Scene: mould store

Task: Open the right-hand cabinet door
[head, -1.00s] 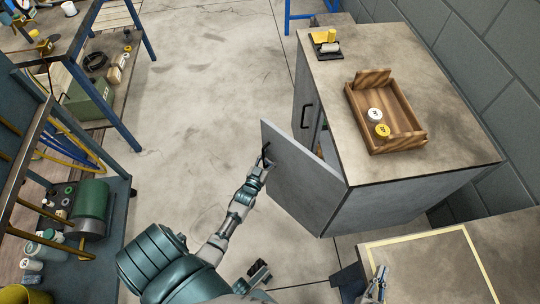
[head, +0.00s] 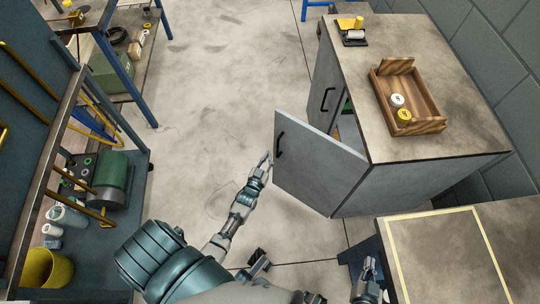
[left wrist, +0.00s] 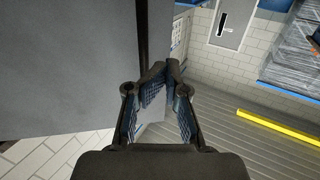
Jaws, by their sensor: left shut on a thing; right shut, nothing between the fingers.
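The grey right-hand cabinet door (head: 315,165) stands wide open, swung out from the grey cabinet (head: 425,180). Its dark handle (head: 279,147) is near the free edge. My left gripper (head: 267,158) is at that free edge, just left of the handle. My right gripper (head: 370,264) is shut and empty, low at the near table's left edge. The left-hand door (head: 322,90) is closed.
A wooden tray (head: 440,121) with a white and a yellow round piece stands on the cabinet top. A near table (head: 450,250) with a taped outline is at lower right. A workbench (head: 75,235) with equipment is at left. The floor between is clear.

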